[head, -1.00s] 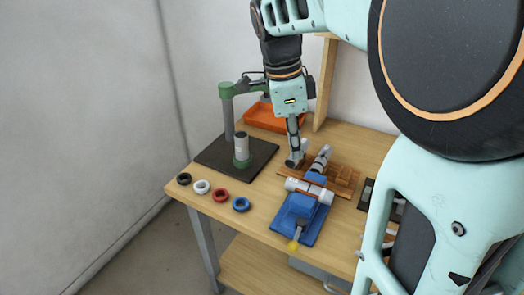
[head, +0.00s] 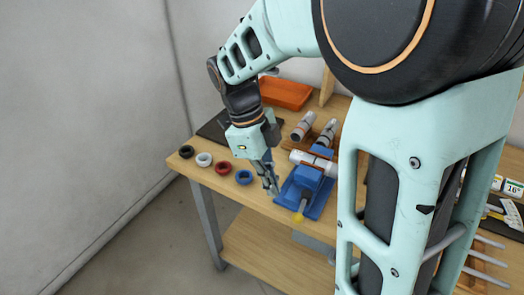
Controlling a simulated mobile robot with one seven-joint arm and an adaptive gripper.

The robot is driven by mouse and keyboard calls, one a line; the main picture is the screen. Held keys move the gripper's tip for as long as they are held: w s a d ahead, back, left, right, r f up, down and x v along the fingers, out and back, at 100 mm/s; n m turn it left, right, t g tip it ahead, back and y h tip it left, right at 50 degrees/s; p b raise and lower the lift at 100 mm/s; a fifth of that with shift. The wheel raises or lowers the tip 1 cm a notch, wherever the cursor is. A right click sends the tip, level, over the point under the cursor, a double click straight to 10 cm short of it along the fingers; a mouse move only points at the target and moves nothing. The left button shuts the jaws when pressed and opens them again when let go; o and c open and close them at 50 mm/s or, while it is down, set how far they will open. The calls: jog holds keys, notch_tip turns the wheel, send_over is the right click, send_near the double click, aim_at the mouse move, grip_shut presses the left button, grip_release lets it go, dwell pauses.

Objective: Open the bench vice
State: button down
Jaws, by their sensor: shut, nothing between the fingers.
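The blue bench vice (head: 307,182) stands near the front edge of the bench in the head view. A white cylinder with a dark band (head: 314,163) lies across it at its back end; whether it is clamped between the jaws I cannot tell. The vice's handle with a yellow end (head: 299,214) sticks out at the front, over the bench edge. My gripper (head: 273,189) points down just left of the vice, shut and empty. I cannot tell whether its fingertips touch the vice.
Several rings, among them a blue ring (head: 243,177) and a red ring (head: 223,168), lie left of my gripper. An orange tray (head: 286,93) is at the back. My arm hides the bench's right part.

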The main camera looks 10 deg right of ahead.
aim_at(302, 207)
jog(key=shift+s+d+f, duration=0.4)
jog(key=shift+d+f, duration=0.1)
jog(key=shift+d, duration=0.15)
jog(key=shift+s+d+f, duration=0.45)
jog(key=shift+d, duration=0.2)
jog(key=shift+s+d+f, duration=0.4)
jog(key=shift+d+f, duration=0.1)
jog(key=shift+d, duration=0.15)
